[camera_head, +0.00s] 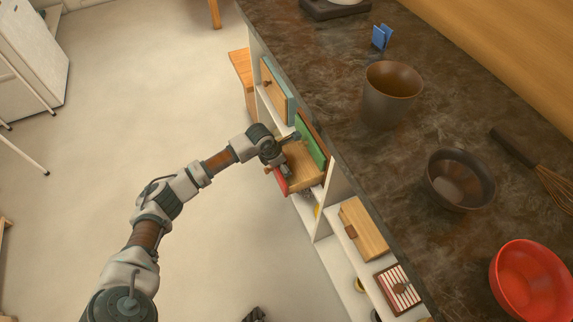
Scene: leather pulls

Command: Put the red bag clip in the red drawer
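The red drawer (281,181) shows as a narrow red front at the edge of the white cabinet under the counter. A wooden surface (304,179) beside it looks like part of a pulled-out drawer, with a green panel (311,141) behind. My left gripper (290,151) is over this wooden part, close to the red front. Its fingers look spread apart, with nothing visible between them. I cannot tell whether it touches the drawer. I see no red bag clip; the gripper and cabinet hide part of the area. My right gripper is not in view.
The dark counter (340,60) carries a blue clip-like piece (381,37), a brown cup (391,92), a dark bowl (460,179), a whisk (545,180) and a red bowl (531,281). More drawers (363,228) line the cabinet. Floor to its left is mostly clear.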

